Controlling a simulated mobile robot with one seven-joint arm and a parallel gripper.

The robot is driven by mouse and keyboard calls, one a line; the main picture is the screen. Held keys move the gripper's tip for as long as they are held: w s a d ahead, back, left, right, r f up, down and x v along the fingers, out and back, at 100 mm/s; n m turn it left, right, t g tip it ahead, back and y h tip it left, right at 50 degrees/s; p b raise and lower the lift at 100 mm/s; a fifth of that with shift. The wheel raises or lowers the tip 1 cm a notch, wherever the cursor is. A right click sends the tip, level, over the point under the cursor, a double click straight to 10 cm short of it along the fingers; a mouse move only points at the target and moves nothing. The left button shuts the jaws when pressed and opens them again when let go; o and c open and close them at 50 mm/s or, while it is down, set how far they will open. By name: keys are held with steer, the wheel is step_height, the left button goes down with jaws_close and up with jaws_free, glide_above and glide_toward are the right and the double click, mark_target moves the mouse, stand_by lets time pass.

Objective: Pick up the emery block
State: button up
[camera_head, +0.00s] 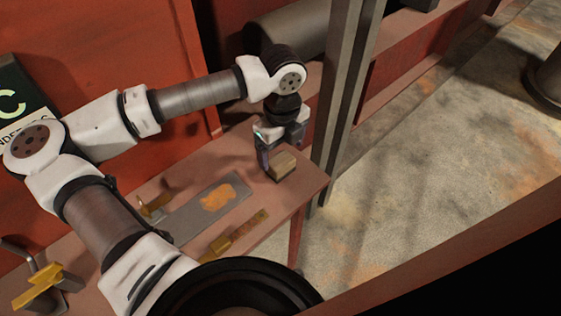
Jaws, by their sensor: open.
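A small tan block (283,167), which looks like the emery block, sits near the right end of the reddish-brown bench (312,180). My gripper (274,160) points down right at the block, with one finger visible at its left side. The jaws are open. The other finger is partly hidden behind the block, and I cannot tell whether either finger touches it.
A grey plate (181,223) with an orange patch lies left of the block. A yellow-handled tool (222,243) lies in front of it, and a small brass piece (152,206) behind it. A grey post (345,95) stands close by the bench's right end.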

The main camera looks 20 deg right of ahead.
steer(key=shift+a+f+p, duration=0.1)
steer(key=shift+f+p, duration=0.3)
steer(key=shift+f, duration=1.35)
steer(key=shift+w, duration=0.1)
steer(key=c, duration=1.1)
steer(key=shift+r, duration=0.1)
step_height(320, 180, up, 20)
steer(key=b, duration=0.3)
